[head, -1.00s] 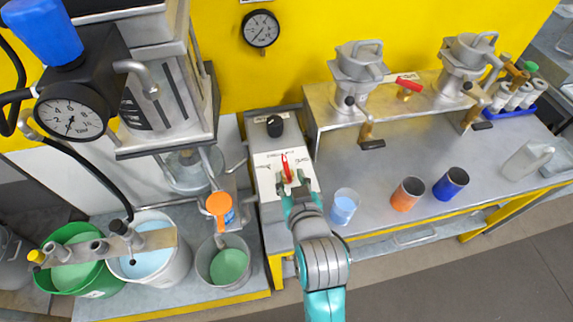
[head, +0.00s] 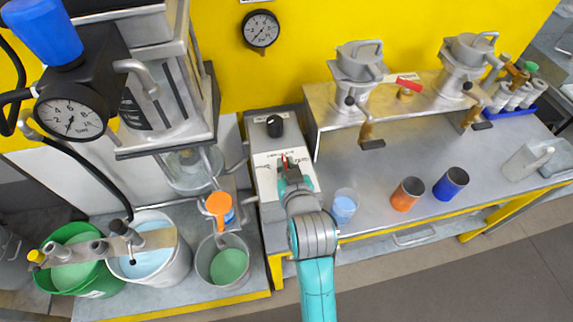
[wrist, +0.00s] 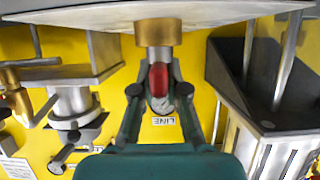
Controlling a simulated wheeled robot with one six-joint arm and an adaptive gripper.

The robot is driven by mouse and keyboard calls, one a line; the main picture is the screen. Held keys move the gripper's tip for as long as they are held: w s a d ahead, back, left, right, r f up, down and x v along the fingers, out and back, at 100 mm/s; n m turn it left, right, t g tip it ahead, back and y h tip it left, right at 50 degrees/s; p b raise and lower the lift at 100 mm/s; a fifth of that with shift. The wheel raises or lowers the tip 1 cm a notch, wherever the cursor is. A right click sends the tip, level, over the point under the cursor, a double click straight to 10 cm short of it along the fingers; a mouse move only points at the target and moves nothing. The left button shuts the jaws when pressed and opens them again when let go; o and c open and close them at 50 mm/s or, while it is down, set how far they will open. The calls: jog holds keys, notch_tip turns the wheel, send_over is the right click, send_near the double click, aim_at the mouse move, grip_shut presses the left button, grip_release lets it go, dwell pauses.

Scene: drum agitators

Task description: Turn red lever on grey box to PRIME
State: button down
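The grey box (head: 258,190) stands at the left end of the grey bench, with a white panel and a black knob (head: 275,126) on top. The red lever (head: 285,158) rises from this panel, its tip towards the yellow wall; my gripper hides most of it. Small labels lie on either side of it, too small to read. My gripper (head: 289,169) is over the panel. In the wrist view, the red lever (wrist: 159,78) sits between my two fingertips (wrist: 160,72), below a brass-coloured stem (wrist: 158,32); the fingers close in on both its sides.
A clear cup of blue liquid (head: 344,208) stands close right of my arm, then an orange cup (head: 407,194) and a blue cup (head: 450,184). Left are an orange-handled item (head: 218,208) and a bucket of green liquid (head: 229,265). Another red lever (head: 408,81) is on the back shelf.

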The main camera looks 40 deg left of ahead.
jog(key=shift+n+g, duration=0.3)
jog(key=n+g+y, duration=0.2)
jog(key=n+g, duration=0.1)
jog(key=shift+w, duration=0.1)
jog(key=shift+n+g+y, duration=0.5)
jog(key=shift+n+g, duration=1.3)
jog(key=shift+g, duration=0.6)
jog(key=c, duration=1.2)
grip_release()
